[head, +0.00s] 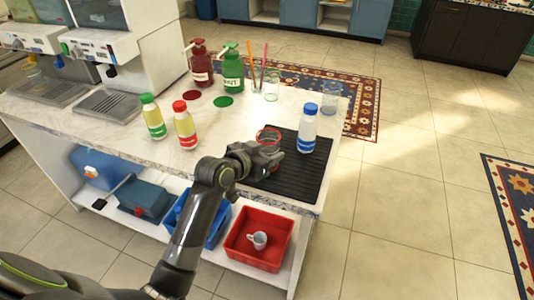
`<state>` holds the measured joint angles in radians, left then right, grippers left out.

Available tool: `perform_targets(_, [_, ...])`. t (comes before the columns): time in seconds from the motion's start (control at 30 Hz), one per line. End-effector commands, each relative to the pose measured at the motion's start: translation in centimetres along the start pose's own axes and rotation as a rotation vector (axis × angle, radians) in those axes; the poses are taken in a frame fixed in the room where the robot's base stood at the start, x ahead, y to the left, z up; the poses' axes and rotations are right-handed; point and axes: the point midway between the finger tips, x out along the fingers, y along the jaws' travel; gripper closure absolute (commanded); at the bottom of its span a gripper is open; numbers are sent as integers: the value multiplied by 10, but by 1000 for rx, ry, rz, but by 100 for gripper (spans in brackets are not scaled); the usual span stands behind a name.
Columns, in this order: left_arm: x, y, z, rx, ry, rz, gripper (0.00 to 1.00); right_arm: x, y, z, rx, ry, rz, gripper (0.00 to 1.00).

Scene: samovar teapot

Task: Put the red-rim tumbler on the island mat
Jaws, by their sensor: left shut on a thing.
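The red-rim tumbler (268,135) is clear glass with a red rim, seen at the left edge of the black ribbed island mat (300,178). My left gripper (268,156) is shut on the tumbler, low over the mat. The gripper hides the tumbler's lower part, so I cannot tell whether its base touches the mat. My right gripper is not in view.
A blue-capped bottle (307,130) stands on the mat, right of the tumbler. Green-capped (153,118) and red-capped (185,126) bottles stand left. Clear tumblers (330,99) (271,86) and pump bottles (232,72) stand behind. The mat's front is mostly bare.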

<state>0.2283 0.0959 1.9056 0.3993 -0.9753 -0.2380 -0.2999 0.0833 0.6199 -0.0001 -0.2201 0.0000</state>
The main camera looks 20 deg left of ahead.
Motion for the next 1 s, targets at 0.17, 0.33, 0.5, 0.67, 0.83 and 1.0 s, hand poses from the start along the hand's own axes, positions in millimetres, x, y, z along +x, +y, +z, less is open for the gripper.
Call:
perform_targets(0.17, [2,0,4,0,2,0,73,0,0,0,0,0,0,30])
perform_targets(0.33, [2,0,4,0,2,0,73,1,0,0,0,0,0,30])
perform_targets(0.5, [3,0,6,1,1,-1,38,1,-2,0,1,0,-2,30])
perform_targets(0.67, [3,0,6,0,1,0,28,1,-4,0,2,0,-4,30])
perform_targets(0.83, [2,0,6,0,1,-1,28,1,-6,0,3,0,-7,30])
perform_targets(1.0, [-4,0,4,1,1,-1,28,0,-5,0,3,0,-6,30])
